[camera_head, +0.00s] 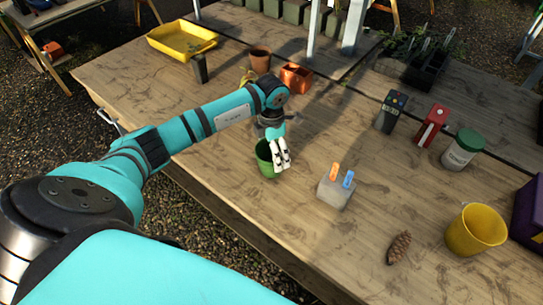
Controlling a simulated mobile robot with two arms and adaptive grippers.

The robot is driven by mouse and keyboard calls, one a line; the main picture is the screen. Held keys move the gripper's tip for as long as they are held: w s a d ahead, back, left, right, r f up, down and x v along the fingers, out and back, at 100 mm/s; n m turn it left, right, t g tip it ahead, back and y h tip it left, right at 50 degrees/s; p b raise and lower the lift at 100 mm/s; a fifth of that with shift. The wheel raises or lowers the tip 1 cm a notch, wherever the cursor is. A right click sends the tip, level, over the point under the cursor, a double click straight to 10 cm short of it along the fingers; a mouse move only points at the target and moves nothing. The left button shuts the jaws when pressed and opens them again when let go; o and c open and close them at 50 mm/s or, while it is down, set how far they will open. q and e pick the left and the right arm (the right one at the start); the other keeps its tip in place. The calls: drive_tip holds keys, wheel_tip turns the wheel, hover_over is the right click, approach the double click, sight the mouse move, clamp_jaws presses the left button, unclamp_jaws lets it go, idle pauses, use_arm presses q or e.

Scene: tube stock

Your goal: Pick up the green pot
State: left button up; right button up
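The green pot (264,161) stands upright on the wooden table near its front edge, left of the picture's middle. My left gripper (281,158) is at the pot's right side, with its white fingers pointing down over the wall and rim. The fingers cover part of the pot. The view is too small to tell whether they are closed on the wall or only beside it. My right gripper is not in view.
A grey block with orange and blue pieces (335,192) stands right of the pot. Terracotta pots (260,60) and a yellow tray (181,39) are behind. A pine cone (398,248) and yellow pot (476,230) are at right. The table between is clear.

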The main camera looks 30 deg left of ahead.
use_arm(q)
drive_tip(key=shift+f, duration=0.5)
drive_tip(key=c, duration=0.9)
